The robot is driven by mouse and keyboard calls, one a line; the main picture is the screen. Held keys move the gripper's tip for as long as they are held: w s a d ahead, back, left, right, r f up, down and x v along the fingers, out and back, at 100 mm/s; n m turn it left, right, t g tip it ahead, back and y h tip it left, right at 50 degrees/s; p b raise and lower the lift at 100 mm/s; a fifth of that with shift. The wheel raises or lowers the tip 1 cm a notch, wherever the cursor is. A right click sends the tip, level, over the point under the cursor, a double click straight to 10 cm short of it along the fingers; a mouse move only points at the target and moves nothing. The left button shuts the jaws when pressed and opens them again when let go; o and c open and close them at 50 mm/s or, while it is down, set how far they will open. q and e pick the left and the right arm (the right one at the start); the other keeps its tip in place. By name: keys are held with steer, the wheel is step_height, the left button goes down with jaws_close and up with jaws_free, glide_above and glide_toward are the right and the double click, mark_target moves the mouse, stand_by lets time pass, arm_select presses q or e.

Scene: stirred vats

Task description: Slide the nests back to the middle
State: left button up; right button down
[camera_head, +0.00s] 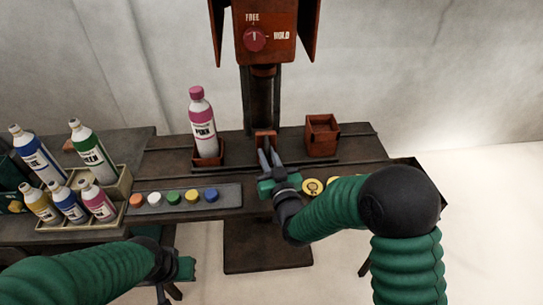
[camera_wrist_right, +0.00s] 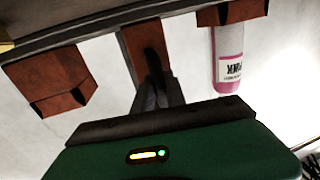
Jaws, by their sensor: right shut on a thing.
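The left nest (camera_head: 207,158) is a small red-brown box on the dark bench, with a pink bottle (camera_head: 203,125) upright in it. The right nest (camera_head: 322,137) is an empty red-brown box farther right. Between them my right gripper (camera_head: 267,152) is shut on a red-brown upright piece (camera_head: 265,137). In the right wrist view this piece (camera_wrist_right: 146,45) is between the fingertips (camera_wrist_right: 153,85), with the right nest (camera_wrist_right: 52,78) and the pink bottle (camera_wrist_right: 228,60) on either side. My left gripper (camera_head: 178,268) is low at the front; its fingers are unclear.
A red machine head (camera_head: 265,35) with a FREE/HOLD knob (camera_head: 255,39) hangs on a column above the middle. A strip (camera_head: 225,195) of coloured buttons lies along the front. Several bottles stand in a beige crate (camera_head: 122,187) at left. Yellow discs (camera_head: 312,187) lie beside my right wrist.

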steer(key=c, duration=1.4)
jaws_free()
steer(key=shift+o, duration=0.2)
steer(key=p+v, duration=1.1)
steer(key=v, duration=0.5)
steer(key=shift+s, duration=0.35)
steer(key=shift+d, duration=0.25)
